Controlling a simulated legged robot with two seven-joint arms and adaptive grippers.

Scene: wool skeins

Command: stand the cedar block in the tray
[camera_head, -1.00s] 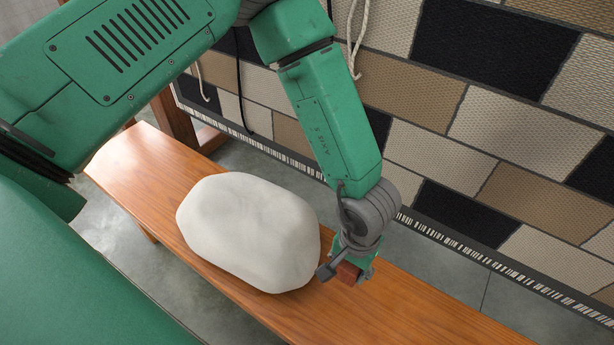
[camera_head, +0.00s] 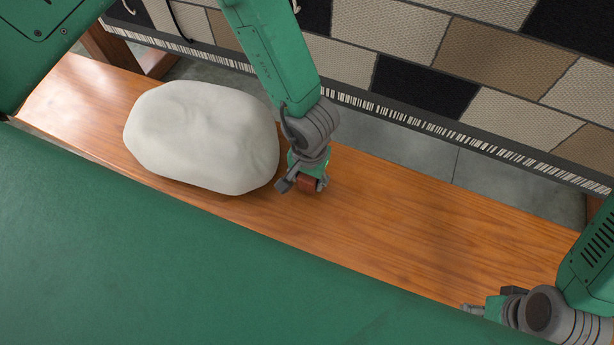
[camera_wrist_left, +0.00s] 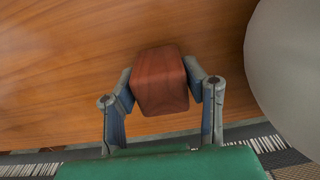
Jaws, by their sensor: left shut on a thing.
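The cedar block (camera_wrist_left: 158,80), a reddish-brown block, is between the fingers of my left gripper (camera_wrist_left: 163,88) in the left wrist view. In the head view my left gripper (camera_head: 303,184) is shut on the block (camera_head: 308,183), low over the wooden bench; I cannot tell if the block touches the wood. My right gripper (camera_head: 474,309) shows at the lower right, over the bench's front edge, too small to read its fingers. No tray is visible in either view.
A large pale, rounded lump (camera_head: 203,137) lies on the wooden bench (camera_head: 420,215) just left of my left gripper. The bench is bare between the two grippers. A patterned woven panel (camera_head: 400,55) with a fringed edge stands behind it.

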